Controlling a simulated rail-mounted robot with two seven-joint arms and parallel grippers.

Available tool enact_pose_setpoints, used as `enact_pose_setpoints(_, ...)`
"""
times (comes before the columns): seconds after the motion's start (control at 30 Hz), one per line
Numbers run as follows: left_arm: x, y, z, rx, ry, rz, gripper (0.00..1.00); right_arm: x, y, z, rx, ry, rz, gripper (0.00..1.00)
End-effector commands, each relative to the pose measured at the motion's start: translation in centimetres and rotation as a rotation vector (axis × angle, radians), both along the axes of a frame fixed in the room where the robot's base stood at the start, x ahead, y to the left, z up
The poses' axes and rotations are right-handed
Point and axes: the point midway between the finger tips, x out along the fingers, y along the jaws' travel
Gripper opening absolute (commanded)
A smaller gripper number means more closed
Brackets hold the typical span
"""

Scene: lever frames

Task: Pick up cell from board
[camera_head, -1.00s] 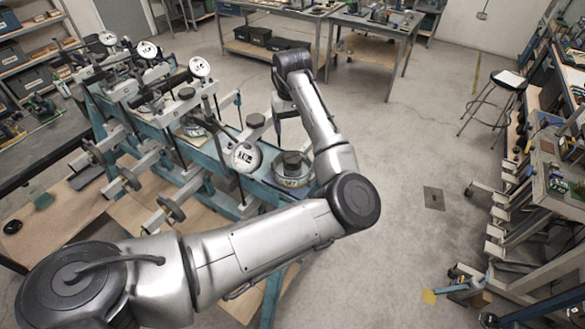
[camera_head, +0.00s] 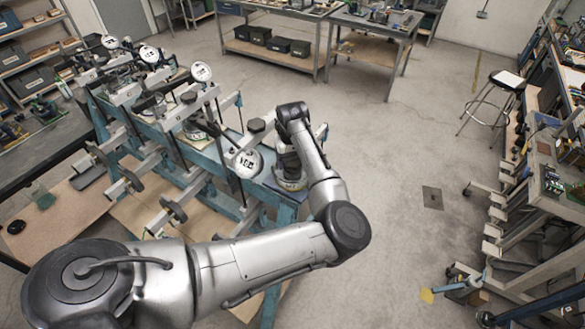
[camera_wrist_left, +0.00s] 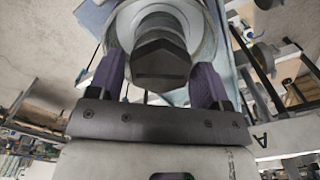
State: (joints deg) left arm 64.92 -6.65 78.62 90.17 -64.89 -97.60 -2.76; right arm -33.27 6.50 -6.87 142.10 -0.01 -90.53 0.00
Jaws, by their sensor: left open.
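The cell, a round grey metal body with a dark block-shaped top, shows in the left wrist view (camera_wrist_left: 160,30). In the head view the cell (camera_head: 290,181) stands at the near right end of the blue lever frame bench, partly covered by my left arm. My left gripper (camera_wrist_left: 157,78) is open, with its purple fingers on either side of the cell's dark top. I cannot tell whether the fingers touch it. In the head view the fingers are mostly hidden by my wrist. My right gripper is not in view.
Lever arms with round white dial gauges (camera_head: 248,163) and weights line the blue frame (camera_head: 182,149) just left of my left gripper. A stool (camera_head: 493,100) and workbenches stand at the right. The concrete floor between is clear.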

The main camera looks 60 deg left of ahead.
Motion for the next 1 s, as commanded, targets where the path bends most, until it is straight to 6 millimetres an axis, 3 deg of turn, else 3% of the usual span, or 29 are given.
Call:
enact_pose_setpoints(0.2,0.0,0.0,-1.5,0.0,-0.001,0.0,0.72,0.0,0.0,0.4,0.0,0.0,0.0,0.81)
enact_pose_setpoints(0.43,0.0,0.0,-1.6,0.0,-0.001,0.001,0.72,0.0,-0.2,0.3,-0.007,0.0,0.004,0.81)
enact_pose_setpoints(1.0,0.0,0.0,-1.6,0.0,-0.001,0.001,0.18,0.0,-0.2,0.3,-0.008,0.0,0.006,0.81)
